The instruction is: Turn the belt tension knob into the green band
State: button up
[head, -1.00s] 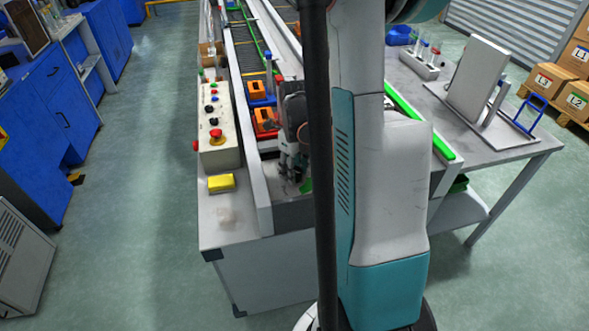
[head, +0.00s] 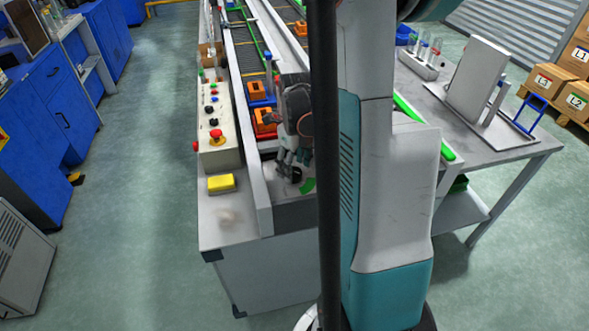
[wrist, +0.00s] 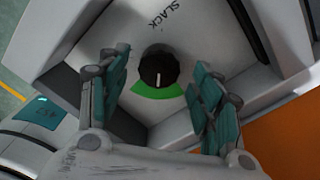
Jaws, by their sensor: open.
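The black belt tension knob (wrist: 157,66) sits on a pale panel in the wrist view. Its white pointer mark faces down the picture, toward the green band (wrist: 158,92), an arc on the panel just below the knob. The word SLACK (wrist: 164,14) is printed above the knob. My gripper (wrist: 163,60) is open, with one teal-padded finger to the left of the knob and one to the right. Gaps show between the fingers and the knob. In the head view my gripper (head: 290,160) is over the conveyor's near end, with part of the green band (head: 307,186) beside it.
A control box (head: 217,130) with a red button stands left of the conveyor, with a yellow block (head: 221,183) in front. A conveyor side wall (head: 258,195) runs close on the left.

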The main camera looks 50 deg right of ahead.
aim_at(295, 171)
notch_tip(295, 171, up, 10)
dwell(0.4)
jog(key=shift+d, duration=0.1)
